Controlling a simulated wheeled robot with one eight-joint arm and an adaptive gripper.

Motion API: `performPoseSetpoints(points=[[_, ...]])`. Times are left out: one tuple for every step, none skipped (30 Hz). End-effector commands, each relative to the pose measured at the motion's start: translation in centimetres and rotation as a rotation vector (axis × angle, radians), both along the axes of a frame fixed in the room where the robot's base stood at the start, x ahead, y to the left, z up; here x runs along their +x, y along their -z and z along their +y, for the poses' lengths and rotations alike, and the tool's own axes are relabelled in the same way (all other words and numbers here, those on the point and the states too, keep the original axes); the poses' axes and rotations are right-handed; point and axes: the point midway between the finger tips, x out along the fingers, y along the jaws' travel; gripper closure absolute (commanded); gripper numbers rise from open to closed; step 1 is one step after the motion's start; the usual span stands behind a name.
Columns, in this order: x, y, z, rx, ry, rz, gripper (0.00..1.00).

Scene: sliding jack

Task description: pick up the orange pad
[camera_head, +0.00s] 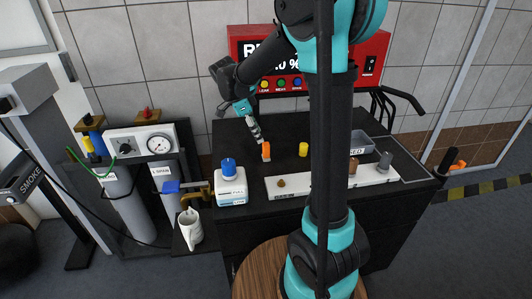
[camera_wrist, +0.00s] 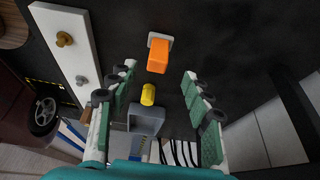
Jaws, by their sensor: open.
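The orange pad (camera_head: 266,150) stands upright as a small block on the black bench top, left of the yellow cylinder. In the wrist view the orange pad (camera_wrist: 158,56) sits on a pale base, ahead of my fingertips and midway between their lines. My gripper (camera_wrist: 160,75) is open, with green-lined fingers on both sides and nothing between the tips. In the head view my gripper (camera_head: 257,136) is just left of and above the pad; whether they touch there is hard to tell.
A yellow cylinder (camera_head: 303,149) stands right of the pad. A white board (camera_head: 325,182) with small knobs lies in front, and a grey tray (camera_head: 362,145) is further right. A white bottle with a blue cap (camera_head: 230,185) stands at the front left. A red display box (camera_head: 300,60) is behind.

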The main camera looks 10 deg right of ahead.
Motion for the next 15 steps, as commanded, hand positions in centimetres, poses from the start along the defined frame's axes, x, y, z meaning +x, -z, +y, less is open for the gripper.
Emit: performPoseSetpoints(points=[[0.0,0.8,-0.4,0.0,0.001,0.0,0.5],[0.0,1.3,-0.5,0.0,0.001,0.0,0.5],[0.0,1.7,-0.7,0.0,0.001,0.0,0.5],[0.0,2.0,-0.9,0.0,0.001,0.0,0.5],[0.0,2.3,-1.0,0.0,0.001,0.0,0.5],[0.0,2.5,-1.1,0.0,0.001,0.0,0.5],[0.0,2.7,-1.1,0.0,0.001,0.0,0.5],[0.0,2.8,-1.2,0.0,0.001,0.0,0.5],[0.0,2.9,-1.2,0.0,0.001,0.0,0.5],[0.0,3.1,-1.3,0.0,0.0,0.0,0.5],[0.0,3.3,-1.4,0.0,0.0,0.001,0.5],[-0.1,3.7,-1.6,0.0,0.0,0.001,0.5],[-0.1,4.0,-1.8,0.0,0.0,0.001,0.5],[-0.1,4.5,-2.0,0.0,0.0,0.001,0.5],[-0.2,5.0,-2.3,0.0,0.0,0.001,0.5]])
